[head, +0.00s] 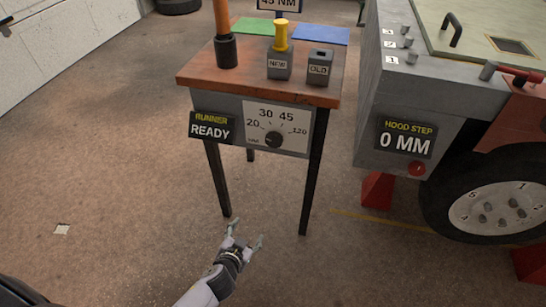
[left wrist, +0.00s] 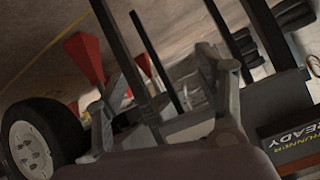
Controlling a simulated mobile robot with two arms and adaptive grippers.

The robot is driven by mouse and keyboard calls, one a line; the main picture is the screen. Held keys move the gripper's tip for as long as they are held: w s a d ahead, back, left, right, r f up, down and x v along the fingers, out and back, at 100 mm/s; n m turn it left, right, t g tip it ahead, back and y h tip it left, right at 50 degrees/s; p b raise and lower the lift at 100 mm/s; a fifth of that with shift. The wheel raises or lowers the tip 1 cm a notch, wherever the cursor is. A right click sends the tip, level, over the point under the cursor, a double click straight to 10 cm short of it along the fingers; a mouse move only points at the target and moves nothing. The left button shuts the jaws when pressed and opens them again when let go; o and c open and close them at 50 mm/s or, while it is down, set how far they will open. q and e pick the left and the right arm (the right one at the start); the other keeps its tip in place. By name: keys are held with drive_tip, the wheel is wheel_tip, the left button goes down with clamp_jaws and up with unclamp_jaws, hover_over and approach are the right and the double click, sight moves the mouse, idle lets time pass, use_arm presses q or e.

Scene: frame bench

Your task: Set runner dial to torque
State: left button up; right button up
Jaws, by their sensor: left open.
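The runner dial (head: 274,139) is a dark round knob on a light panel on the front of the small wooden-topped table. Its scale reads 20, 30, 45 and 120, with a small label at lower left too small to read surely. Where its pointer stands I cannot tell. Beside it a RUNNER display (head: 211,126) reads READY; it also shows in the left wrist view (left wrist: 293,140). A sign (head: 278,4) above the table reads 45 NM. My left gripper (head: 245,241) is open and empty, low in front of the table and apart from the dial. My right gripper is out of view.
The table (head: 210,75) carries an orange-handled tool (head: 222,25), a NEW block (head: 280,64) with a yellow piece, and an OLD block (head: 320,66). A vehicle body (head: 400,100) with a wheel (head: 495,208) and red stands is at right.

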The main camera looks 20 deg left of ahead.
use_arm(q)
drive_tip(key=w+d+r+t+b, duration=0.2)
drive_tip(key=w+r+t+b, duration=0.15)
drive_tip(key=r, duration=0.45)
drive_tip(key=n+t+b, duration=0.1)
drive_tip(key=t+b, duration=0.1)
drive_tip(key=t, duration=0.1)
approach(273, 141)
drive_tip(key=w, duration=0.8)
drive_tip(key=shift+w, duration=0.75)
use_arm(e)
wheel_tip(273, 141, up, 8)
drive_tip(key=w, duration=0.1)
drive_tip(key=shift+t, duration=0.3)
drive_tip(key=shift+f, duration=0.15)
use_arm(q)
drive_tip(key=c, duration=1.2)
drive_tip(key=shift+o, duration=0.2)
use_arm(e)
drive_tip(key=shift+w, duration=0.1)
